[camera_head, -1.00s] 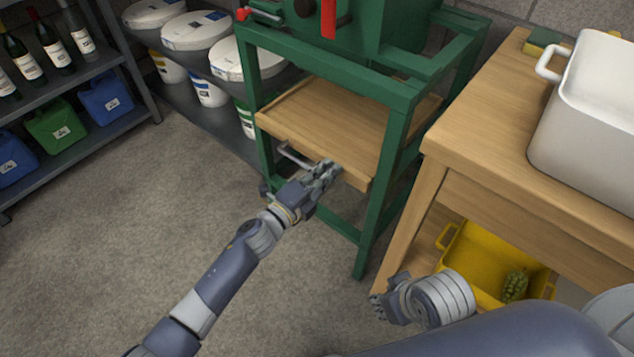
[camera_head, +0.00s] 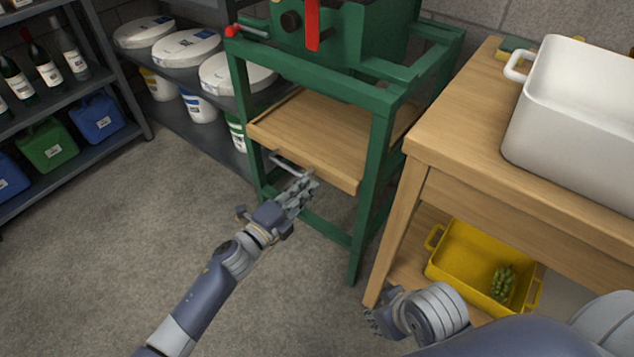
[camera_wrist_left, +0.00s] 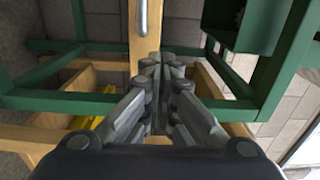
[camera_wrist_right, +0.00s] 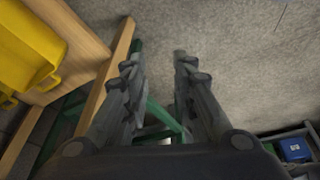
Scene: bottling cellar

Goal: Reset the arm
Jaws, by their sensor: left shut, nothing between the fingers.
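My left gripper (camera_head: 306,186) is shut and empty. It is in front of the wooden drawer board (camera_head: 315,140) in the green stand, near the board's metal handle (camera_head: 288,162). In the left wrist view the closed fingers (camera_wrist_left: 163,60) are just below the handle (camera_wrist_left: 142,20), and nothing is between them. Whether the fingertips touch the handle or board is hard to tell. My right gripper (camera_head: 374,318) is low, in front of the wooden table. The right wrist view shows its fingers (camera_wrist_right: 159,68) apart, with only floor between them.
The green stand (camera_head: 378,160) is ahead. The wooden table (camera_head: 455,125) at right carries a white tub (camera_head: 570,110); a yellow crate (camera_head: 450,268) with green grapes (camera_head: 503,284) sits below. A bottle shelf (camera_head: 75,155) stands at left. Floor in front is clear.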

